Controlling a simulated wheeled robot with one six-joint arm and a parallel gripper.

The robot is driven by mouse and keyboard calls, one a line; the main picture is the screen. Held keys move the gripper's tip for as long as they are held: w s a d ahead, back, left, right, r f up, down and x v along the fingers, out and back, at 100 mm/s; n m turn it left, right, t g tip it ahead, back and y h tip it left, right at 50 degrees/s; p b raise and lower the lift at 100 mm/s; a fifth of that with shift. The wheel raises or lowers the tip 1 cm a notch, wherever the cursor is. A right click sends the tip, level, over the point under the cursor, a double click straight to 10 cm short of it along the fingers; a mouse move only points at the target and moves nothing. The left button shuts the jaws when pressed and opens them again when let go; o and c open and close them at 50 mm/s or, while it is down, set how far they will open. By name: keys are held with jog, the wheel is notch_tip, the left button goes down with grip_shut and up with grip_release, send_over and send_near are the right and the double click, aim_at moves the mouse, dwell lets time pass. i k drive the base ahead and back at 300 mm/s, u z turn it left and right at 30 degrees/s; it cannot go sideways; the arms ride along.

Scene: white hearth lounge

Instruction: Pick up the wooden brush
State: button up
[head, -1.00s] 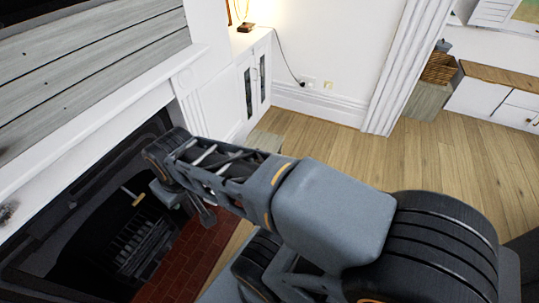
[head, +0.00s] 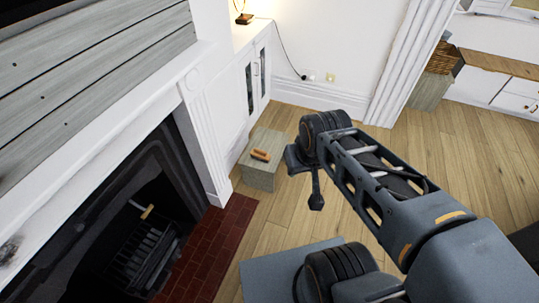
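A small orange-brown wooden piece, which looks like the wooden brush (head: 261,155), lies on top of a low grey-green wooden box (head: 259,178). The box stands on the floor near the white fireplace surround. My gripper (head: 316,202) hangs from the end of my arm, to the right of the box and apart from it. The gripper is small and dark here, and I cannot tell whether its fingers are open or shut. No object shows in it.
The fireplace (head: 150,240) is at the left, with a dark grate and a pale-handled item (head: 146,211) in it. A red brick hearth (head: 215,245) lies in front. A white cabinet (head: 252,85) stands behind the box. Bare wooden floor (head: 400,150) stretches right.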

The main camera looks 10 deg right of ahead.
aim_at(257, 154)
jog(key=k, duration=0.55)
jog(key=z, duration=0.7)
jog(key=i, duration=1)
jog(key=z, duration=0.3)
